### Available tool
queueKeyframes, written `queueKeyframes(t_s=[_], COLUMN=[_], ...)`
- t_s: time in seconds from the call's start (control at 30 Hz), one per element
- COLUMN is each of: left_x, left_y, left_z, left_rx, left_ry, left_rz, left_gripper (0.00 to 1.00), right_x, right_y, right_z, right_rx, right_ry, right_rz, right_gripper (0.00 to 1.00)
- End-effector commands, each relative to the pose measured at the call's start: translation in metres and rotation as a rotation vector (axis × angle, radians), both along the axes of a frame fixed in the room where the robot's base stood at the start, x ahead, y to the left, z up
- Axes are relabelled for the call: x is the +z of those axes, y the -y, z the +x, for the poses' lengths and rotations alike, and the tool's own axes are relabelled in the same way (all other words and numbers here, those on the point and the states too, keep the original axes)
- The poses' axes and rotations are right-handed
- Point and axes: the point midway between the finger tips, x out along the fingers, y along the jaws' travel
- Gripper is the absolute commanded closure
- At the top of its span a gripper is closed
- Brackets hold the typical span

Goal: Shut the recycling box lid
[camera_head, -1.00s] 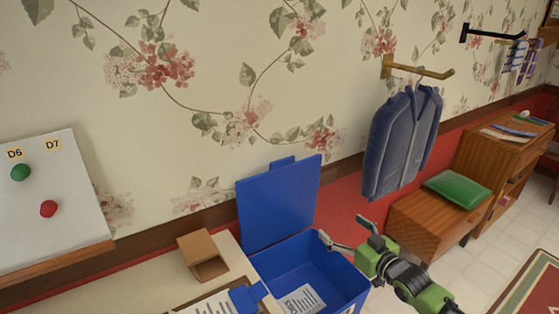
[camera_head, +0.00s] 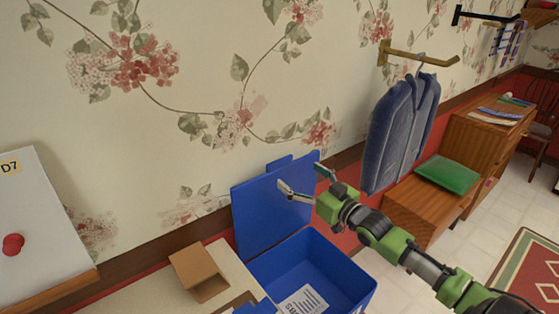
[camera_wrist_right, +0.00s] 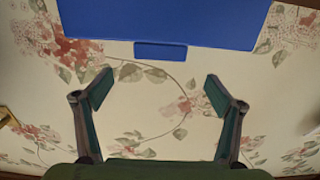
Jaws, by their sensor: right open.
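The blue recycling box (camera_head: 345,279) stands in the lower middle of the head view, with a white printed label sheet showing inside it. Its blue lid (camera_head: 262,217) stands open and upright at the back, near the wall, with a small tab on its top edge. My right gripper (camera_head: 303,178) is open and empty, in front of the upper right part of the lid in the head view. In the right wrist view the lid (camera_wrist_right: 165,18) and its tab lie beyond my open fingers (camera_wrist_right: 158,90), apart from them. My left gripper is not in view.
A blue jacket (camera_head: 400,135) hangs from a hook at the right, above a wooden bench (camera_head: 412,205) with a green cushion (camera_head: 448,174).

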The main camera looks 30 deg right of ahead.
Motion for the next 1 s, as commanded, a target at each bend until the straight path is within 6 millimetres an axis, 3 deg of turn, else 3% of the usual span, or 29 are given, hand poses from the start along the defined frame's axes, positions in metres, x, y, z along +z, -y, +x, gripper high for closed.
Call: queueKeyframes(t_s=[0.17, 0.4, 0.6, 1.0], left_x=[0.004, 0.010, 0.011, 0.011], left_y=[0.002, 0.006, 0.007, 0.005], left_z=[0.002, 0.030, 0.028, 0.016], left_rx=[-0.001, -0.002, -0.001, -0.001], left_ry=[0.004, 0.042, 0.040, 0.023], left_rz=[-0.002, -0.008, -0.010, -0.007], left_gripper=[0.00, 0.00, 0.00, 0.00], right_x=[0.002, 0.002, 0.001, 0.000], right_y=[-0.002, -0.005, -0.007, -0.008], right_z=[0.028, 0.063, 0.085, 0.098], right_rx=[-0.001, 0.000, 0.000, 0.000], right_ry=[0.003, 0.003, 0.001, 0.000], right_rz=[0.001, 0.002, 0.001, 0.000], right_gripper=[0.14, 0.14, 0.14, 0.14])
